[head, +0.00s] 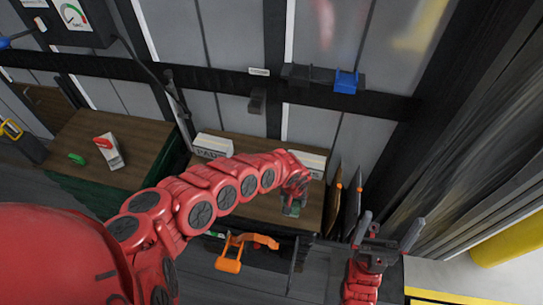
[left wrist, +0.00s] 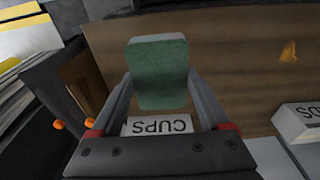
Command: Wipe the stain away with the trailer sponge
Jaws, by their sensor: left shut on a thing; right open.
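My left gripper (head: 295,203) is shut on the trailer sponge, a block with a green face and a pale edge. The sponge (left wrist: 158,75) fills the middle of the left wrist view, between the two fingers, and shows small and dark in the head view (head: 291,210). It is over the brown wooden top (left wrist: 235,65); I cannot tell whether it touches. An orange-brown stain (left wrist: 288,52) lies on this top, apart from the sponge, to its right in the left wrist view. In the head view my left arm hides part of the top. My right gripper (head: 388,235) is open and empty.
A second wooden top (head: 85,135) at left holds a red-and-white bottle (head: 108,150). An orange clamp-like thing (head: 230,262) is in front.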

